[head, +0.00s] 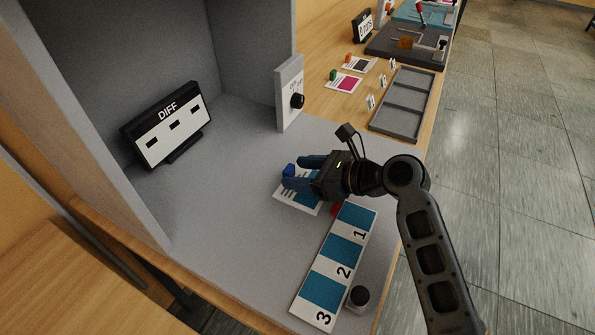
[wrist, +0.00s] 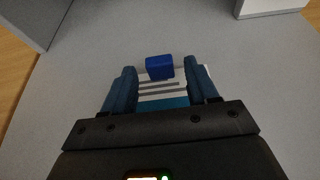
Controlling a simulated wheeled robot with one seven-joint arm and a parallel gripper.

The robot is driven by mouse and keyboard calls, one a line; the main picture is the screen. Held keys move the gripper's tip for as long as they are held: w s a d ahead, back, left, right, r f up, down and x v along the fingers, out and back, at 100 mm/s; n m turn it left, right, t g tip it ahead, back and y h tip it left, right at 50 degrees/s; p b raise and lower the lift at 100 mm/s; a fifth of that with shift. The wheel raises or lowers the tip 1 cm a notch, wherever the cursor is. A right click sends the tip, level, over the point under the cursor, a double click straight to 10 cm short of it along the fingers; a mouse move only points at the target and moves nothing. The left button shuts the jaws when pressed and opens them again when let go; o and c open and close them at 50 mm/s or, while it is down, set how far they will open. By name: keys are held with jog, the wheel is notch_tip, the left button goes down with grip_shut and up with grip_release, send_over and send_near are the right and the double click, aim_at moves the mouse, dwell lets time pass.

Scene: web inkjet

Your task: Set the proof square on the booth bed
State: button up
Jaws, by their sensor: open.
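The proof square (head: 285,201), a white card with a cyan patch, printed lines and a blue grip block (head: 288,170), lies on or very near the grey booth bed (head: 225,235). My gripper (head: 294,172) is open over it, with its blue fingers on either side of the block. The wrist view shows the block (wrist: 159,67) between and slightly beyond the fingertips (wrist: 160,72), with gaps at both sides. The card (wrist: 160,92) shows between the fingers; its near part is hidden by my gripper. Whether the card touches the bed is hard to tell.
A strip of cyan patches numbered 1 to 3 (head: 344,249) lies in front, with a dark round knob (head: 358,297) beside it. A DIFF display (head: 168,128) and a dial panel (head: 289,98) stand behind. Other cards (head: 343,84) and a grey tray (head: 404,104) lie farther back.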

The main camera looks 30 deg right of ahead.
jog(key=v, duration=1)
jog(key=shift+s+d+r, duration=0.1)
jog(key=shift+s+d, duration=0.1)
jog(key=shift+s, duration=0.1)
